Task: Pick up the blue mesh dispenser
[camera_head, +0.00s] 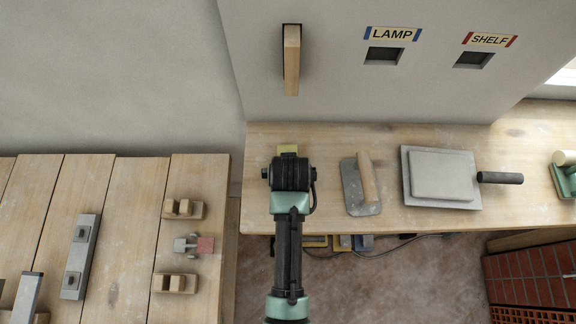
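No thing in the head view is clearly a blue mesh dispenser. A small blue item (364,242) shows under the front edge of the right bench, beside yellow items (342,242); most of it is hidden by the bench, so I cannot tell what it is. My arm reaches up from the bottom of the picture, and its dark wrist is over the left part of the right bench. My gripper's fingers are hidden beneath the wrist. A small yellowish thing (287,149) shows just past the wrist, mostly covered.
On the right bench (520,208) lie a wooden-handled trowel (352,188) and a float with a dark handle (441,175). The left table (130,210) holds wooden blocks and metal tools. A cable hangs below the bench. Bricks (530,280) stand at lower right. A wall stands behind.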

